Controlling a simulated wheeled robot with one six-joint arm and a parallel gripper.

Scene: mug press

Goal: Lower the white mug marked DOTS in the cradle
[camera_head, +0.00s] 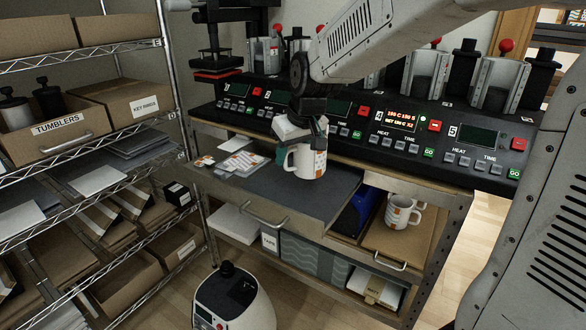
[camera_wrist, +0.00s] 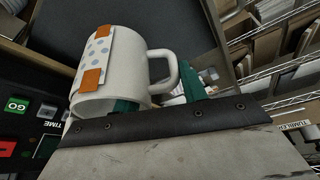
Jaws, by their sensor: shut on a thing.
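A white mug (camera_head: 308,162) with orange patches hangs from my gripper (camera_head: 290,155) over the dark worktop. In the wrist view the white mug (camera_wrist: 150,75) shows a taped sheet with blue dots and orange tape; no word DOTS is readable. My gripper (camera_wrist: 158,98) is shut on the mug with its teal fingers, one partly hidden behind the mug. The mug looks tilted in the wrist view and nearly upright in the head view. Metal press cradles (camera_head: 427,75) (camera_head: 505,85) stand along the back bench; the mug is in front of them, apart from them.
A long black control panel (camera_head: 390,120) with a lit orange display runs behind the mug. Papers (camera_head: 240,162) lie on the worktop (camera_head: 300,195) at left. More mugs (camera_head: 402,214) stand in a lower right drawer. Wire shelves (camera_head: 90,150) with boxes are at left.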

